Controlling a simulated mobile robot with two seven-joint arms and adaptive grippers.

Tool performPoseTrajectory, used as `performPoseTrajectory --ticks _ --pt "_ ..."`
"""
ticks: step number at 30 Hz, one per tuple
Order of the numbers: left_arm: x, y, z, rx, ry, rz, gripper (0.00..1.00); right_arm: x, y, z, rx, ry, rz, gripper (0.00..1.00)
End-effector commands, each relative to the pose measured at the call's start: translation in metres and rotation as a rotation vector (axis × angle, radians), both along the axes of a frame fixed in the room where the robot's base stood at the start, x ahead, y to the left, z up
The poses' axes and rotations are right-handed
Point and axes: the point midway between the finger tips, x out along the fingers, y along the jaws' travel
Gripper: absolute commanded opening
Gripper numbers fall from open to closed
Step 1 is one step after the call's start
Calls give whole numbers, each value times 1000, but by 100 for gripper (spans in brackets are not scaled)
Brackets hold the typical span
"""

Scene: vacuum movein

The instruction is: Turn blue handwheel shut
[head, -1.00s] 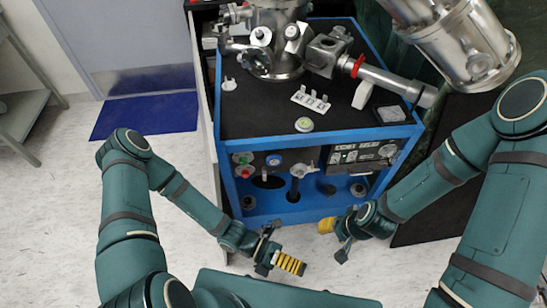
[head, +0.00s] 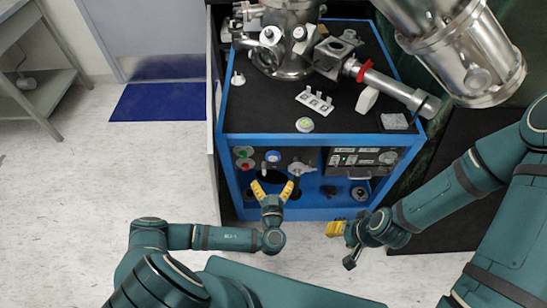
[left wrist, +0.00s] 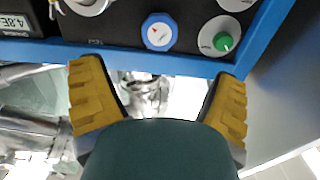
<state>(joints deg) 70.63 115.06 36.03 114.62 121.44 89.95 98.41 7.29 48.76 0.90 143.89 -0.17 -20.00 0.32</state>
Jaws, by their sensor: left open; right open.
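The blue handwheel (head: 273,157) is a small round blue knob with a pale centre, on the dark front panel of the blue-framed cart. In the left wrist view, the blue handwheel (left wrist: 159,31) sits upper middle, beyond the fingertips. My left gripper (head: 272,187) is open and empty, below the handwheel in the head view, with yellow fingers toward the cart. In the left wrist view, its fingers (left wrist: 158,75) are spread wide and apart from the handwheel. My right gripper (head: 337,229) is low in front of the cart's right side, its yellow fingers partly hidden.
Green (head: 242,151) and red (head: 243,163) knobs sit left of the handwheel, and a metal valve handle (head: 299,168) sits right. The blue cart frame (head: 320,141) borders the panel. Metal vacuum parts (head: 290,45) stand on top.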

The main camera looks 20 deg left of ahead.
Motion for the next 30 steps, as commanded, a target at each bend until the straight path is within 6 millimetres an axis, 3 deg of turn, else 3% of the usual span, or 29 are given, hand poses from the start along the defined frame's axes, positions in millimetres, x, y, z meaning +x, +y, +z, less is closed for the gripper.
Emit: performPoseTrajectory --ticks 9,15,29,30 --pt "61 17 0 5 -4 -3 89 2 0 -8 0 -4 -1 47" --pt "88 25 0 5 -3 -3 89 2 0 -12 -2 -5 -2 47" --pt "100 28 0 2 -1 -4 89 3 0 -13 -2 -7 -2 47" --pt "100 28 0 2 -1 -4 84 3 0 -13 -2 -7 -2 47"
